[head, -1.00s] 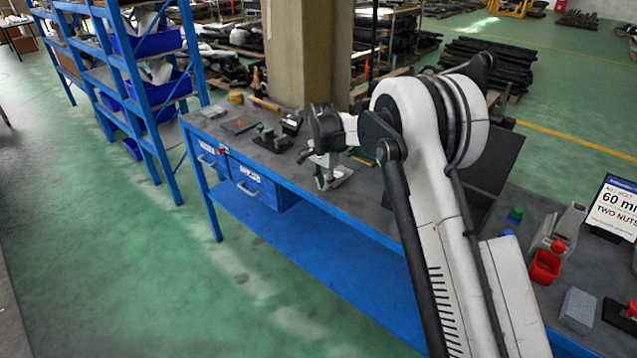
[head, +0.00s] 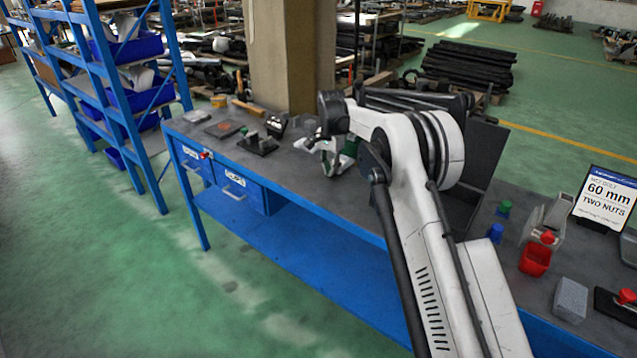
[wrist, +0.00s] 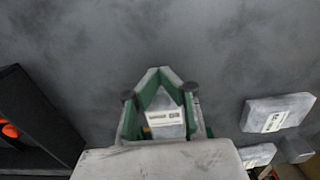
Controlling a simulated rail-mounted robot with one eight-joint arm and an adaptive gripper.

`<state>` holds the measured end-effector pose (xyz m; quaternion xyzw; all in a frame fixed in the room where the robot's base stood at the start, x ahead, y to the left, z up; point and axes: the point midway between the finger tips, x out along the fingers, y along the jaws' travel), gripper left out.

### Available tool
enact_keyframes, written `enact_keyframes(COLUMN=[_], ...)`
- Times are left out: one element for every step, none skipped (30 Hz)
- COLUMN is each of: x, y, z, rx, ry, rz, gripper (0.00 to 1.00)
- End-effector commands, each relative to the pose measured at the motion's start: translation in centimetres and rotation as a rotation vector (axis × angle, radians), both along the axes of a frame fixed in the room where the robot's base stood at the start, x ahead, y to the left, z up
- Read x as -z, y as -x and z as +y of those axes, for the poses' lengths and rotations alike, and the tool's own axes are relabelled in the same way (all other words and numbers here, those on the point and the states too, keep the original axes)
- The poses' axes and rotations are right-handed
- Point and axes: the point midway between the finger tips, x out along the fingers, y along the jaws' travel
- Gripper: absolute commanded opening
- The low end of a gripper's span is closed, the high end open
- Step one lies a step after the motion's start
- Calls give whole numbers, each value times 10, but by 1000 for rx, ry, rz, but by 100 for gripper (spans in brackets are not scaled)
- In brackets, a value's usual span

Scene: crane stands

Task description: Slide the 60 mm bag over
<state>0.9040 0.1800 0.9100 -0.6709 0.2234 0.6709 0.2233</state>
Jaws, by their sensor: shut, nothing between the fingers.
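My gripper (wrist: 160,78) has green and grey fingers that come together at the tip in the wrist view. It shows small beyond the elbow of my arm in the head view (head: 328,165), low over the bench. A grey bag with a white label (wrist: 166,117) shows between the fingers, partly hidden by them; I cannot tell whether they touch it. Another labelled grey bag (wrist: 277,113) lies to the right, with a further labelled bag (wrist: 256,155) below it. The labels are too small to read, so I cannot tell which is the 60 mm bag.
A sign (head: 605,200) reading "60 mm, TWO NUTS" stands at the right of the bench (head: 225,150). A red bin (head: 535,258) and grey block (head: 570,300) are near it. A black tray edge (wrist: 45,115) is left in the wrist view. The dark surface above my fingers is clear.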

Motion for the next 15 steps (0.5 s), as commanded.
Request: enact_keyframes(x=[1,0,0,0,0,-1,-1,-1,-1,-1,-1,-1,-1,-1,-1], y=[-7,-10,-14,-16,-18,-19,-20,-21,-21,-21,-21,-21,-21,-21,-21], z=[-5,-7,-10,-12,-14,-15,-15,-16,-16,-16,-16,-16,-16,-16,-16], rx=[0,0,0,1,1,1,0,0,0,0,0,0,0,-1,-1], ry=[0,0,0,0,0,0,0,0,0,0,0,0,0,0,0], rz=[0,0,0,0,0,0,0,0,0,0,0,0,0,0,0], gripper=[0,0,0,0,0,0,0,0,0,0,0,0,0,0,0])
